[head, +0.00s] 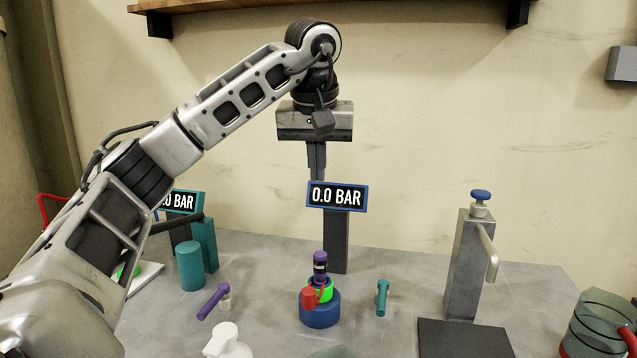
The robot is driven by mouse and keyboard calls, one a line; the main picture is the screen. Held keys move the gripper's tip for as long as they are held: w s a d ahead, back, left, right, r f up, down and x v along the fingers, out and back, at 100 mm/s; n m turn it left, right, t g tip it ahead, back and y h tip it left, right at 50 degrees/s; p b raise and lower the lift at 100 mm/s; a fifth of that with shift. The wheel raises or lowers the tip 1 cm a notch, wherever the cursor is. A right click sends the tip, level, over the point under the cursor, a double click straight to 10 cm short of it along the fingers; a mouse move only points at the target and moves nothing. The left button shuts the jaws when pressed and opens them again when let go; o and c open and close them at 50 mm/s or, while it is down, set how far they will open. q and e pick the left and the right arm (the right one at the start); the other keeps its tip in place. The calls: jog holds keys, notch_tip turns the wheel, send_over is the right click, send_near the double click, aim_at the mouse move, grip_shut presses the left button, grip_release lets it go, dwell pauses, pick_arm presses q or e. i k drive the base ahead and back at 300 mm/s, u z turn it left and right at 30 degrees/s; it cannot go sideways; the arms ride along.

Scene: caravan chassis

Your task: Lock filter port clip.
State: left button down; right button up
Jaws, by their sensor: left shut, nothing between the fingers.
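A blue round base (320,312) stands on the table at the middle, with a bright green ring (326,290) on top. A red part (308,298), perhaps the clip, sits at the ring's left front; I cannot tell whether it is latched. A purple and black cylinder (320,264) stands upright in the ring. My left gripper (316,174) points down, shut and empty, well above the cylinder in the picture, just over the top of the middle display. My right gripper is not in view.
The middle display (337,197) reads 0.0 BAR on a dark post. Another display (182,201) is partly behind my left arm. A purple-handled tool (212,302), a teal-handled piece (382,297) and a white bottle (228,342) flank the base. A metal tap column (466,265) stands right.

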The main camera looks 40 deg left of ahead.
aim_at(309, 301)
jog(key=k, duration=1)
